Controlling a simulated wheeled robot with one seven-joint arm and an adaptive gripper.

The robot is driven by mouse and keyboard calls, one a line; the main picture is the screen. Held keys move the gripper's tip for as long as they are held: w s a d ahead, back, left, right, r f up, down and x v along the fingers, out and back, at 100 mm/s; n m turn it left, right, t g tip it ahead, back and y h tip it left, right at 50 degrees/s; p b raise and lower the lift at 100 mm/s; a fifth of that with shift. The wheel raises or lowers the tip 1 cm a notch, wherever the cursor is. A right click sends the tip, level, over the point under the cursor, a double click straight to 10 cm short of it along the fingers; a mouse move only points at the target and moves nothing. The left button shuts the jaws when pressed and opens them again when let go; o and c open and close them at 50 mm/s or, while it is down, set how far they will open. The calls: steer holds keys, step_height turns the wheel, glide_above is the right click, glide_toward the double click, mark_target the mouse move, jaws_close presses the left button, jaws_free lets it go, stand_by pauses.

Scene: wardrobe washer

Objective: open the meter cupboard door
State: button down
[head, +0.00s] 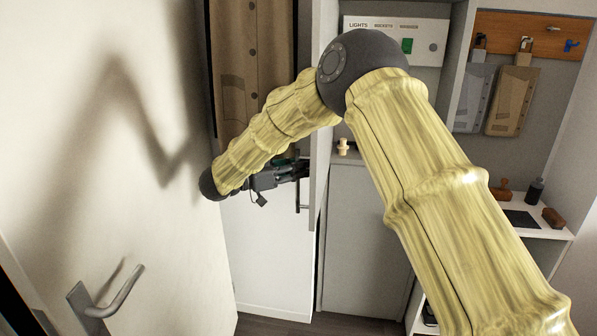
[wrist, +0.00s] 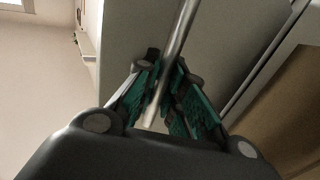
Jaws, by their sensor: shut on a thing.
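My gripper (head: 292,170) is shut on the vertical bar handle (head: 298,196), left of centre in the head view. In the wrist view the metal bar (wrist: 176,45) runs between my green-padded fingers (wrist: 165,95). The handle stands off the left face of a pale door panel (head: 313,185), seen nearly edge-on; its grey face also fills the upper middle of the wrist view (wrist: 228,45). The panel stands out towards the camera, with a dark gap along its lower right edge. My arm hides part of its upper end.
A white door with a lever handle (head: 112,300) stands close on the left. A brown coat (head: 255,60) hangs behind my arm. Right of the panel are a switch board (head: 395,40), a shelf (head: 525,222) with small items, and hanging bags (head: 510,100).

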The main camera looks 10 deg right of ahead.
steer(key=shift+a+f, duration=0.1)
steer(key=shift+a, duration=0.1)
steer(key=c, duration=1.6)
jaws_free()
steer(key=shift+o, duration=0.2)
steer(key=v, duration=1.2)
steer(key=shift+s, duration=0.1)
